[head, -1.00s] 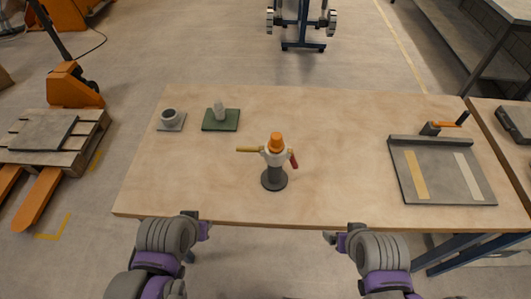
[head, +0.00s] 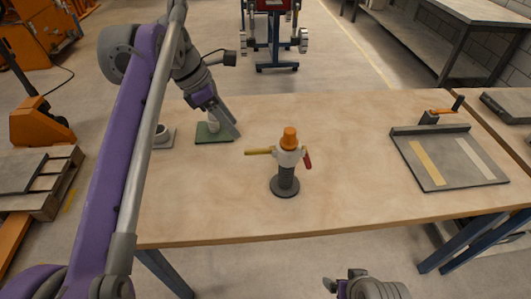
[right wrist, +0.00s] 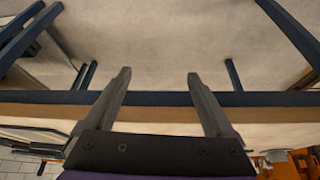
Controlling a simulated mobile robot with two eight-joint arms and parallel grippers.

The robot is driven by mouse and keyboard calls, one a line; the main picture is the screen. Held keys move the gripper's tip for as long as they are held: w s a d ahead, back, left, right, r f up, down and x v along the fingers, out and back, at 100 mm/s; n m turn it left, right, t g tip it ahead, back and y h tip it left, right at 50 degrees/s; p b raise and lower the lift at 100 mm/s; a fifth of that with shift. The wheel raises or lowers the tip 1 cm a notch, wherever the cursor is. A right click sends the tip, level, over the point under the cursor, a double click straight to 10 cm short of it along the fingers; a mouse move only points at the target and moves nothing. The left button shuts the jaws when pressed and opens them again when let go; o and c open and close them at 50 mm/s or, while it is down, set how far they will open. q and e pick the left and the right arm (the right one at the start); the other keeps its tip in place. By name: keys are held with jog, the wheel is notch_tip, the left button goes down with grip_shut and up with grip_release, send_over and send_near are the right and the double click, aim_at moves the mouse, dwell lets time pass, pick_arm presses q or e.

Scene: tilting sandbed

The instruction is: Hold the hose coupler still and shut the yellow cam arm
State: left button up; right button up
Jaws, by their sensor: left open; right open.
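The yellow cam arm (head: 259,151) sticks out roughly level to the left. A red cam arm (head: 307,159) hangs down on the right side. My left gripper (head: 234,132) is open and points down, left of and behind the coupler, apart from it. My right gripper (head: 342,287) is low in front of the table; in the right wrist view its open fingers (right wrist: 158,76) hold nothing.
A green base (head: 204,137) with a pale piece is beside and partly behind my left gripper. A grey block (head: 166,141) with a round cup is partly hidden by my left arm. A grey tray-like fixture (head: 432,180) with a crank lies at right. The table (head: 360,200) is otherwise clear.

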jog(key=m+t+y, duration=0.5)
jog(key=m+t, duration=0.4)
jog(key=m, duration=2)
send_near(290, 179)
jog(key=s+d+f, duration=0.1)
jog(key=d, duration=0.1)
jog(key=s+d+f, duration=0.1)
jog(key=d, duration=0.1)
jog(key=d+f, duration=0.1)
jog(key=d, duration=0.1)
jog(key=shift+s+d+f, duration=0.2)
jog(key=shift+s+f, duration=0.05)
jog(key=shift+s, duration=0.15)
jog(key=w+a+y, duration=0.1)
jog(key=y, duration=0.1)
jog(key=w+a+y, duration=0.1)
jog(key=w, duration=0.1)
jog(key=shift+a+r+y, duration=0.15)
jog(key=shift+y, duration=0.25)
jog(key=shift+w+a+r+t+y, duration=0.15)
jog(key=shift+w+a+y, duration=0.15)
jog(key=shift+y, duration=0.2)
jog(key=shift+w+a+t+y, duration=0.15)
jog(key=shift+w+a+y, duration=0.15)
jog(key=shift+y, duration=0.2)
jog(key=x, duration=1)
jog(key=shift+w+a, duration=0.2)
jog(key=shift+a, duration=0.05)
